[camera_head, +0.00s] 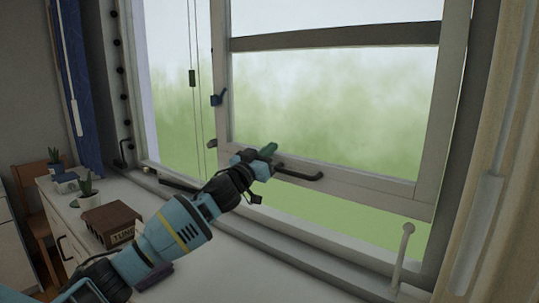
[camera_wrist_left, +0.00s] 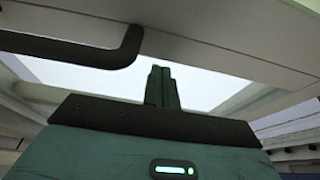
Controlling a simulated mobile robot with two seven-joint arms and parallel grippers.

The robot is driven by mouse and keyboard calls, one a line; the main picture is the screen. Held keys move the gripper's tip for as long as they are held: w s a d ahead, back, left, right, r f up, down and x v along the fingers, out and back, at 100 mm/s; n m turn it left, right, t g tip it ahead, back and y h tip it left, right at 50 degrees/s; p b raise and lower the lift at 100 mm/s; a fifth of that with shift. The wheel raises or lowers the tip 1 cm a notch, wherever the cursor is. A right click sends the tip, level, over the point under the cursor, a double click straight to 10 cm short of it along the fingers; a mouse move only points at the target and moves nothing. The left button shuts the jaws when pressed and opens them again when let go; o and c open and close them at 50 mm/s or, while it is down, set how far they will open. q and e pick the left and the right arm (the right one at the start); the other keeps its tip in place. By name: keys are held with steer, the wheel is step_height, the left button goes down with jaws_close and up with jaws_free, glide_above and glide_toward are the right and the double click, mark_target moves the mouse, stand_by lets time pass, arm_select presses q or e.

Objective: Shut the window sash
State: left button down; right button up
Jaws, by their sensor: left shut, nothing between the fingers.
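The window sash (camera_head: 385,190) has a pale frame with a dark crossbar. A gap of green outdoors shows below its bottom rail, so it stands open. A dark handle (camera_head: 300,173) is on the bottom rail. My left gripper (camera_head: 268,150) is shut and empty at the rail, just left of the handle; I cannot tell whether it touches. In the left wrist view its closed fingers (camera_wrist_left: 162,88) point up toward the pale rail (camera_wrist_left: 210,45), with the dark handle (camera_wrist_left: 90,48) at upper left. My right gripper is not in view.
A white counter (camera_head: 225,262) runs below the window. A brown box (camera_head: 110,222) and a potted plant (camera_head: 88,190) stand on its left part. A pale upright rod (camera_head: 403,255) stands at right, by a beige curtain (camera_head: 510,150). A blue curtain (camera_head: 80,80) hangs left.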

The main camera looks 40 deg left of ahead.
arm_select(q)
steer(key=shift+f, duration=0.45)
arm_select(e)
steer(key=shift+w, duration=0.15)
